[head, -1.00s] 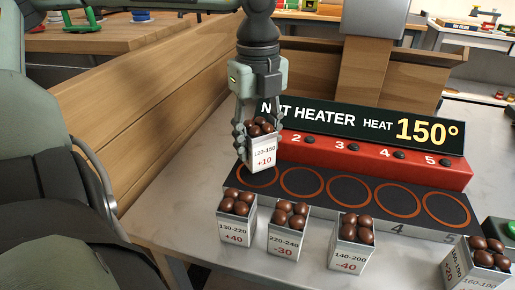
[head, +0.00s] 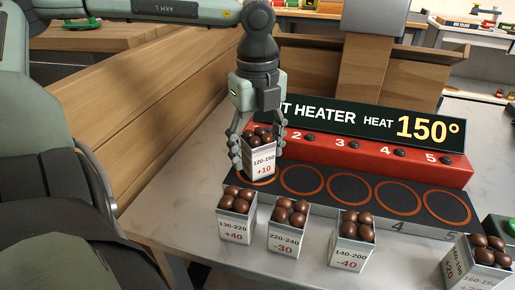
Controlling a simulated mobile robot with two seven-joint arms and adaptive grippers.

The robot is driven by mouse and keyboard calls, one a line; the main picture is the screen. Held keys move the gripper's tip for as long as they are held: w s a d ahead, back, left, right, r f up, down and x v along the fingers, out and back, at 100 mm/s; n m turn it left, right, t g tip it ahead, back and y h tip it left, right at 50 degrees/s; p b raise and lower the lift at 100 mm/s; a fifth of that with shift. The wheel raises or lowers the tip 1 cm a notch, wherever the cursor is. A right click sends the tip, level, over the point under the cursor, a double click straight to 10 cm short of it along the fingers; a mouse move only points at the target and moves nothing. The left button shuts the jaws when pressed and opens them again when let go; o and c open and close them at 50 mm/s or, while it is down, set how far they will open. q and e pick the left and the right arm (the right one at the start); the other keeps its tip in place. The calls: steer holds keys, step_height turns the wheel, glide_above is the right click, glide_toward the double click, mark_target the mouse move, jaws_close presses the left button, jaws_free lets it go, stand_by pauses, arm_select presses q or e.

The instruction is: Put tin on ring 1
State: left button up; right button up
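A tin of chestnuts (head: 263,164) marked 120-150 and +10 is at the leftmost ring, ring 1 (head: 264,182), of the nut heater. The tin is upright and covers most of that ring; I cannot tell whether its base touches it. My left gripper (head: 257,150) comes down from above with a finger on each side of the tin. Its fingers look spread slightly wider than the tin, and contact is hard to tell. My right gripper is not in the head view.
Rings 2 to 5 are bare, such as ring 3 (head: 348,190). Tins marked +40 (head: 235,230), -30 (head: 287,236) and -40 (head: 350,256) stand in front of the heater. Another two-label tin (head: 466,268) stands at right, near a green button (head: 510,226). The heater's sign (head: 365,120) stands behind.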

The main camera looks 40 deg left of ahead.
mark_target(257, 142)
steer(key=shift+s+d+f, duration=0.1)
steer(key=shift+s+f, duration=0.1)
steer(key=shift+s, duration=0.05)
arm_select(q)
steer(key=shift+r, duration=0.15)
steer(key=shift+r+p, duration=0.25)
steer(key=shift+p, duration=0.1)
step_height(257, 142, up, 12)
steer(key=shift+f, duration=0.25)
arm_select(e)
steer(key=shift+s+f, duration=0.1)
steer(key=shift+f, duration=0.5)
